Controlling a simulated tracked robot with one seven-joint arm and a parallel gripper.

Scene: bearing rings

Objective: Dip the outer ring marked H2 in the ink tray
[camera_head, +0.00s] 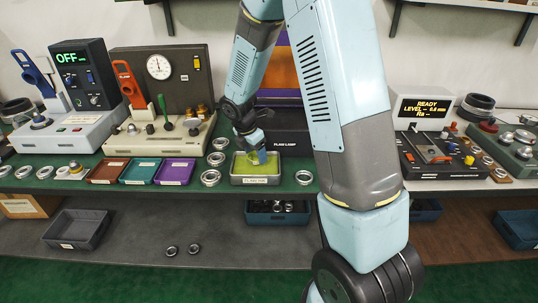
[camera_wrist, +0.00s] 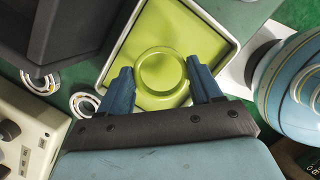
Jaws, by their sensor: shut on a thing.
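The ink tray (camera_head: 255,181) stands on the green bench, pale-rimmed and holding yellow-green ink. It fills the middle of the wrist view (camera_wrist: 112,78). My gripper (camera_head: 257,158) reaches down into the tray. In the wrist view my gripper (camera_wrist: 162,82) has its two blue fingers on opposite sides of a ring (camera_wrist: 161,93), shut on it. The ring lies flat at the ink and looks the same yellow-green as the ink. I cannot tell how deep it sits. No H2 mark is readable, and the ring cannot be made out in the head view.
Loose rings lie left of the tray (camera_head: 210,178) and right of it (camera_head: 304,177). Brown, teal and purple trays (camera_head: 174,172) stand further left, below a gauge device (camera_head: 158,67). A dark lamp unit (camera_head: 289,143) stands close behind the ink tray.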

